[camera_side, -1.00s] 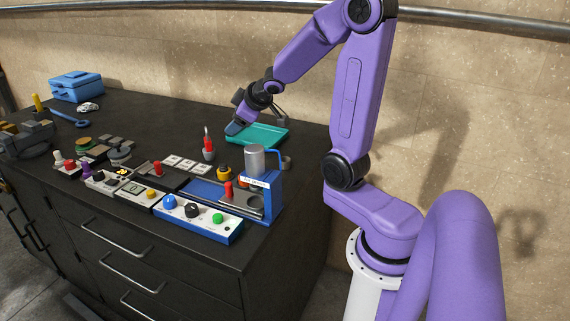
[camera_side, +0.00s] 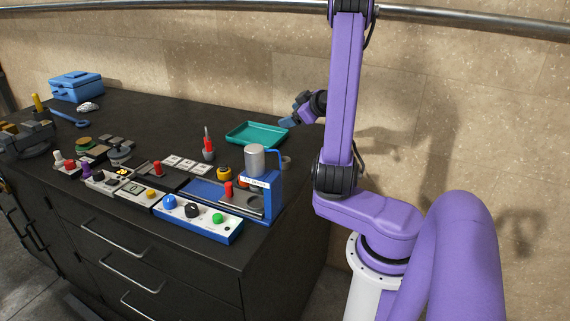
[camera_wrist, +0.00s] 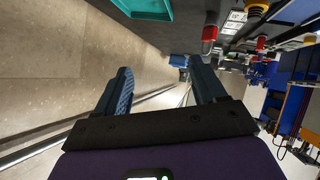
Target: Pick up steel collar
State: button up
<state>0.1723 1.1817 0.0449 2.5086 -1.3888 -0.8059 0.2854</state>
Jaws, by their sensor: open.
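I cannot clearly make out the steel collar. A small grey round piece (camera_side: 286,160) sits behind the blue press in the side view and may be it; it is too small to be sure. My gripper (camera_side: 294,110) is open and empty, in the air near the right end of the teal tray. In the wrist view my gripper (camera_wrist: 160,68) shows two blue fingers spread apart with nothing between them. The wrist view looks past the bench toward the wall and floor, and no collar can be told there.
The teal tray (camera_side: 257,134) lies empty at the bench's back right; its edge also shows in the wrist view (camera_wrist: 146,10). The blue press (camera_side: 262,203) with a grey cylinder (camera_side: 255,160) stands at the front right. A red-handled tool (camera_side: 208,148) stands upright left of it.

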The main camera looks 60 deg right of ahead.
jog(key=s+a+r+m+t+h, duration=0.1)
jog(key=s+a+m+t, duration=0.15)
jog(key=s, duration=0.45)
jog(key=s+a+r+m+t+h, duration=0.1)
jog(key=s+a+m, duration=0.15)
jog(key=s, duration=0.55)
send_near(289, 163)
jog(key=x, duration=0.9)
jog(key=shift+w, duration=0.2)
dwell(0.4)
jog(key=c, duration=1.2)
